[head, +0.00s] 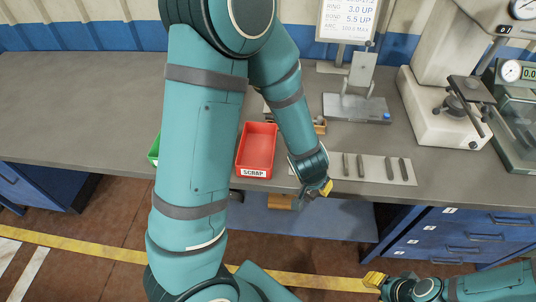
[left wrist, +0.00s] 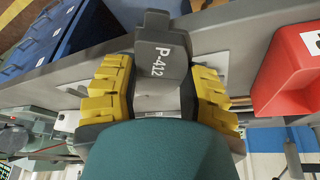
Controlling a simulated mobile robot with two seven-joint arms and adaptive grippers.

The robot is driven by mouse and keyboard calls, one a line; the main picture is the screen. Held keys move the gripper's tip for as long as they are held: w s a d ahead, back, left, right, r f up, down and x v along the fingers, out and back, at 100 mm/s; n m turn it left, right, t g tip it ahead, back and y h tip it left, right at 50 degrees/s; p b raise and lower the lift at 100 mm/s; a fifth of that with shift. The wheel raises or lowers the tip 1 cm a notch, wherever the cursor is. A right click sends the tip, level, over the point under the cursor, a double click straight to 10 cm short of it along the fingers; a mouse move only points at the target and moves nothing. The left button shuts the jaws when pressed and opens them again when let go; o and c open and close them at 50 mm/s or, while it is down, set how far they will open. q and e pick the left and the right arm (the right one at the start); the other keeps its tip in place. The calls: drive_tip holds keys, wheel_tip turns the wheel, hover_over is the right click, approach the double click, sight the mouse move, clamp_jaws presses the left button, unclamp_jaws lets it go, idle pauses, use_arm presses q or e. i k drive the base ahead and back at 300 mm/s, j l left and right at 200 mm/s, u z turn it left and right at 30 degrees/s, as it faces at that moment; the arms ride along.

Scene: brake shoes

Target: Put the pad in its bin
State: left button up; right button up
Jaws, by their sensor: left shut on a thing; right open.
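My left gripper (left wrist: 158,95) is shut on a dark grey pad (left wrist: 163,55) marked P-412, which sits between its yellow fingers in the left wrist view. In the head view the left gripper (head: 320,190) hangs at the front edge of the bench, right of the red bin. The red bin (head: 257,150) is labelled SCRAP and looks empty; it also shows at the right of the left wrist view (left wrist: 287,70). A green bin (head: 154,150) is mostly hidden behind my left arm. My right gripper (head: 374,280) is open and empty at the lower right, below the bench front.
A pale mat (head: 372,169) on the bench (head: 75,100) holds several dark slim parts. Behind it stand a flat grey fixture (head: 357,108), a sign (head: 347,20) and a white gauge stand (head: 440,115). Blue drawers (head: 455,240) are below. The bench's left part is clear.

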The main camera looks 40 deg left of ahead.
sight(252, 146)
drive_tip(key=i+l, duration=0.2)
drive_tip(key=l, duration=0.2)
drive_tip(key=i+l, duration=0.15)
drive_tip(key=l, duration=0.2)
drive_tip(key=i+l+u, duration=0.25)
drive_tip(key=l+u, duration=0.35)
drive_tip(key=u, duration=0.6)
